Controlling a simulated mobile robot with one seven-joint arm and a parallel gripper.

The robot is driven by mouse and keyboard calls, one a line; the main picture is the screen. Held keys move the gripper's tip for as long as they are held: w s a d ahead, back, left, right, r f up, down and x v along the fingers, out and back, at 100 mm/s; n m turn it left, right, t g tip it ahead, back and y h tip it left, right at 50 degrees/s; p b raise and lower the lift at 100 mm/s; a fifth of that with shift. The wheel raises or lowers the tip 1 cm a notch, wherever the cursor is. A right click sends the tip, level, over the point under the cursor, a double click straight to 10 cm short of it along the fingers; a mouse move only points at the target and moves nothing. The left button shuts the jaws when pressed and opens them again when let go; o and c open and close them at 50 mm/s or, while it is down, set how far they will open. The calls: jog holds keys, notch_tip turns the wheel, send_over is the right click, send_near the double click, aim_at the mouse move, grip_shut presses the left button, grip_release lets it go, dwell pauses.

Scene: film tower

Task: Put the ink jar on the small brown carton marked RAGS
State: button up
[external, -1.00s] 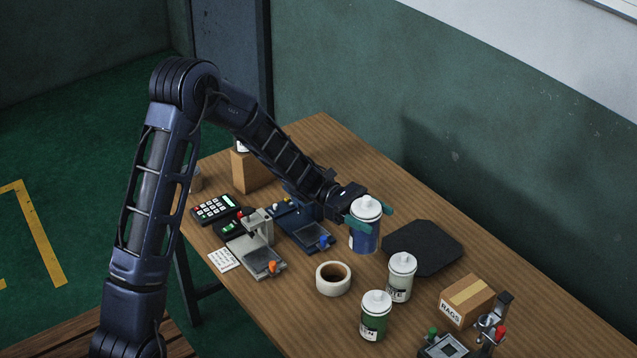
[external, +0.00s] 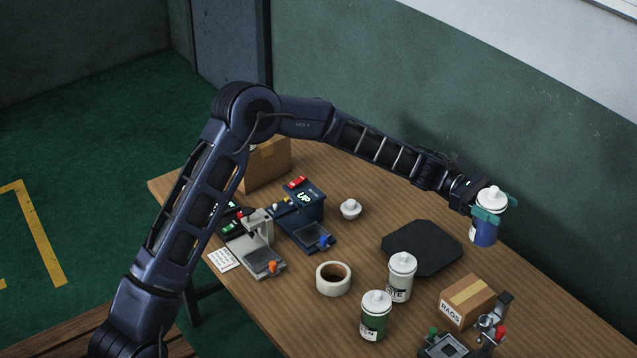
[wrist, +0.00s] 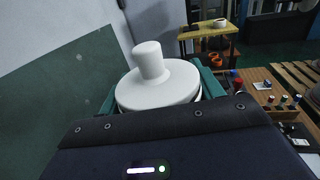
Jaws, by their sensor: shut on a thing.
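The ink jar (external: 485,231) has a white knobbed lid and a blue body. My gripper (external: 489,213), with teal fingers, is shut around its upper part and holds it upright in the air, toward the wall side of the table. In the wrist view the white lid (wrist: 158,85) fills the middle, between the teal fingers; the jar's body is hidden. The small brown carton (external: 467,301) marked RAGS stands closed on the table at the right, below and in front of the jar in the external view. Its taped top is bare.
A metal device with a red knob (external: 499,331) stands close to the carton's right. A grey-white jar (external: 401,277) and a green jar (external: 375,316) stand to its left. A black mat (external: 422,247) lies clear behind them. The green wall runs along the table's far side.

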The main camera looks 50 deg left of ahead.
notch_tip(320, 180, down, 19)
dwell(0.7)
jog(key=shift+f, duration=0.2)
jog(key=o, duration=1.7)
jog(key=shift+c, duration=0.2)
